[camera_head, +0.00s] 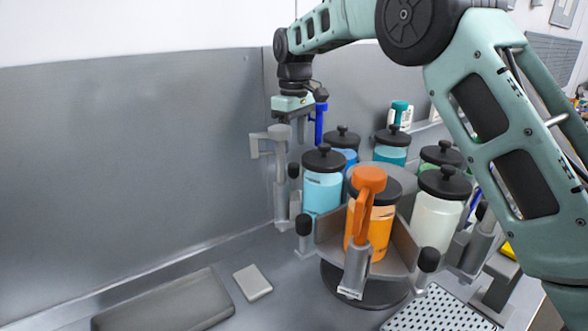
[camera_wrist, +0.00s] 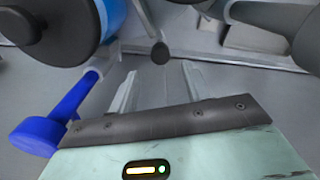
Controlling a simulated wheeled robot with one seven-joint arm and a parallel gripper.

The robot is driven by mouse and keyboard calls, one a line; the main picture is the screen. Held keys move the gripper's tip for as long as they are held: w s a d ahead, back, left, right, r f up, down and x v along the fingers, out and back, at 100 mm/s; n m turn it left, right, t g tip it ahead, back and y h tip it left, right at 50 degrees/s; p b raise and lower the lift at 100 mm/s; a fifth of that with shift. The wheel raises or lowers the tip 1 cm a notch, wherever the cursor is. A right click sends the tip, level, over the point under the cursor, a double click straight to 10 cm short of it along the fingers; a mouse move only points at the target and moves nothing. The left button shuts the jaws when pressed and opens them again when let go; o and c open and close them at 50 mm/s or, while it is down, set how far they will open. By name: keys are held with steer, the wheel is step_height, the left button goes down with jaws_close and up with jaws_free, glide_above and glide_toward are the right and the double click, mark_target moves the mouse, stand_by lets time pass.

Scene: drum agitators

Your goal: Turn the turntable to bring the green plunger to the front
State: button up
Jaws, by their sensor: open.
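The turntable (camera_head: 372,296) carries several black-lidded jars, with plungers at its rim. An orange plunger (camera_head: 366,190) stands at the front, by the orange jar (camera_head: 382,222). A teal-green plunger (camera_head: 400,108) shows at the back; no other plunger looks green, and part of the far side is hidden by jars and my arm. A blue plunger (camera_head: 319,122) is at the back left, and it also shows in the wrist view (camera_wrist: 72,105). My gripper (camera_wrist: 160,92) is open and empty. It points down at the back left, above a black rim knob (camera_wrist: 160,53), seemingly without touching it.
More black knobs (camera_head: 304,225) stick out around the rim. A grey post with a plunger-like top (camera_head: 278,150) stands at the left. A grey slab (camera_head: 163,303), a small block (camera_head: 252,283) and a perforated plate (camera_head: 440,309) lie in front. A metal wall (camera_head: 130,140) stands behind.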

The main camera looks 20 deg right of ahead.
mark_target(294, 170)
step_height(294, 170, down, 9)
steer(key=shift+p, duration=0.95)
jaws_close()
